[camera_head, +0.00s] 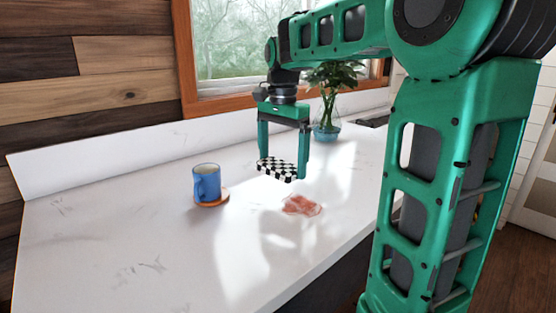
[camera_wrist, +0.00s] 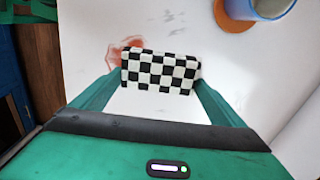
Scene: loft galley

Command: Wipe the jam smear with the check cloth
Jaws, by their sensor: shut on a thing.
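My gripper (camera_head: 282,168) is shut on the check cloth (camera_head: 276,170), a black-and-white folded pad. The cloth spans between the two green fingers and looks held above the white counter. In the wrist view the cloth (camera_wrist: 160,71) sits between the fingertips, with the jam smear partly behind it. The jam smear (camera_head: 301,205) is a reddish patch on the counter, to the right of and nearer than the cloth in the head view. In the wrist view the smear (camera_wrist: 118,52) shows at the cloth's upper left; the rest is hidden by the cloth.
A blue mug (camera_head: 206,183) stands on an orange-brown coaster (camera_head: 214,201) left of the smear. A glass vase (camera_head: 326,132) with a leafy plant stands behind the gripper near the window. The counter (camera_head: 110,235) is clear at the front left.

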